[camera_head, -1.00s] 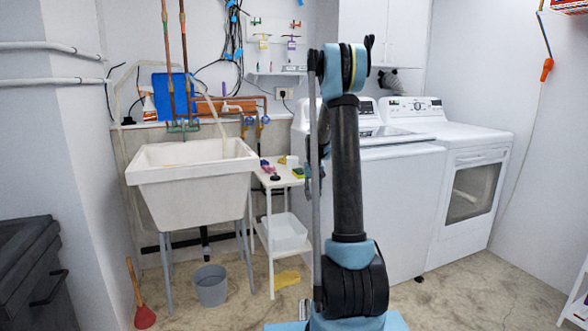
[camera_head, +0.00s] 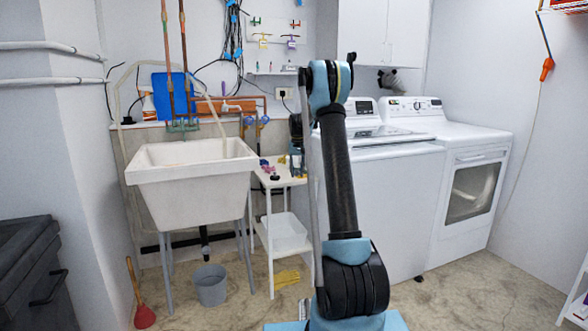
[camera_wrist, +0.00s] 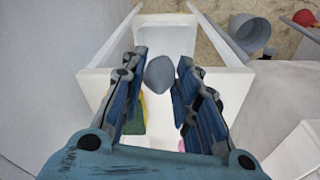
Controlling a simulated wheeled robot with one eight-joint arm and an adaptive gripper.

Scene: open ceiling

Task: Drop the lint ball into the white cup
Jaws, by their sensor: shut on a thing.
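My gripper (camera_wrist: 162,58) points down over the small white table (camera_wrist: 98,92) in the wrist view. A grey rounded lint ball (camera_wrist: 159,75) sits between its fingertips, and the gripper is shut on it. In the head view my gripper (camera_head: 297,160) hangs at the right side of the white table (camera_head: 275,180), and the lint ball cannot be made out there. The white cup cannot be made out now in either view; my gripper covers the part of the tabletop where a pale cup showed earlier.
A green and yellow item (camera_wrist: 137,118) lies under the left finger. Small coloured items (camera_head: 268,169) lie on the tabletop's left part. The white sink (camera_head: 192,170) stands left of the table and the washer (camera_head: 385,190) right. A grey bucket (camera_head: 210,285) is on the floor.

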